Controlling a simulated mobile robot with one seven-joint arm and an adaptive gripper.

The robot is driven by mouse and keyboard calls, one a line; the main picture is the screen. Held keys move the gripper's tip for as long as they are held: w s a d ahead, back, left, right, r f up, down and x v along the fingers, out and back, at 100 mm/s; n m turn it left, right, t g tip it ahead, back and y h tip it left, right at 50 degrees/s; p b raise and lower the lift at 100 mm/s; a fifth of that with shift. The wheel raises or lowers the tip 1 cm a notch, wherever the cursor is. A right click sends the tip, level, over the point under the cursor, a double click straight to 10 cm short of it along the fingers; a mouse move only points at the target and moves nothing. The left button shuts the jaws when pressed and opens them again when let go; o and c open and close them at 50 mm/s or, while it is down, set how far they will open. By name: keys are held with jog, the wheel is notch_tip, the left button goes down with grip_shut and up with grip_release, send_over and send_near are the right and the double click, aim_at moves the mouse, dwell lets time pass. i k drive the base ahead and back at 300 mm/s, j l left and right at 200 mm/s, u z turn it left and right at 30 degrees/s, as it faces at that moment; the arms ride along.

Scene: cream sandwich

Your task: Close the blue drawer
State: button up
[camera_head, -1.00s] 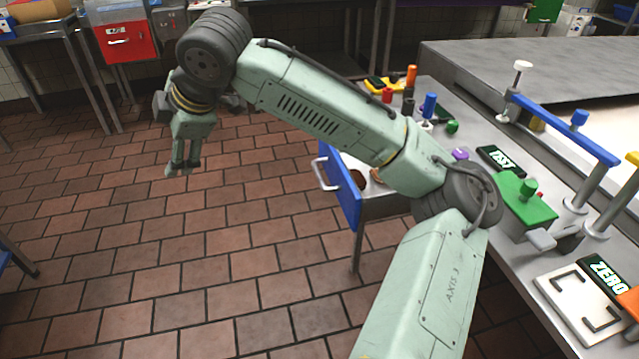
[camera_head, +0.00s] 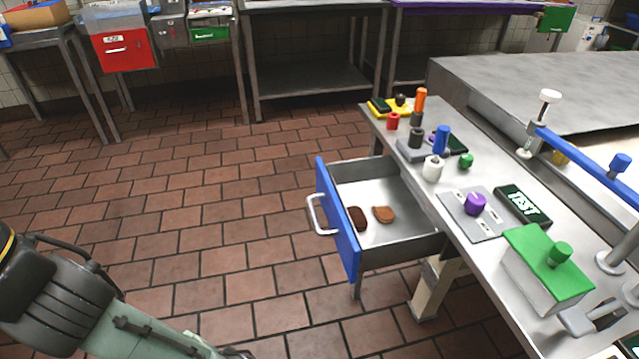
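The blue drawer (camera_head: 338,218) is pulled out from the left side of the metal bench (camera_head: 462,231). Its blue front faces left and carries a white curved handle (camera_head: 318,215). Two brown pieces lie inside: a darker one (camera_head: 357,218) and a lighter one (camera_head: 383,214). My arm shows only at the lower left, well apart from the drawer. My gripper is outside the picture, so I cannot see its fingers.
The bench top holds several coloured knobs, a green box (camera_head: 547,268), a TEST sign (camera_head: 524,206) and a blue rail (camera_head: 585,152). The tiled floor left of the drawer is clear. A red drawer (camera_head: 124,48) and tables stand at the back.

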aim_at(414, 234)
jog(key=i+l, duration=0.1)
jog(key=k+z, duration=0.2)
jog(key=z, duration=0.15)
jog(key=k+j+z, duration=0.1)
jog(key=z, duration=0.3)
jog(key=k+l+z, duration=0.1)
jog(key=k+z, duration=0.25)
jog(key=i, duration=0.1)
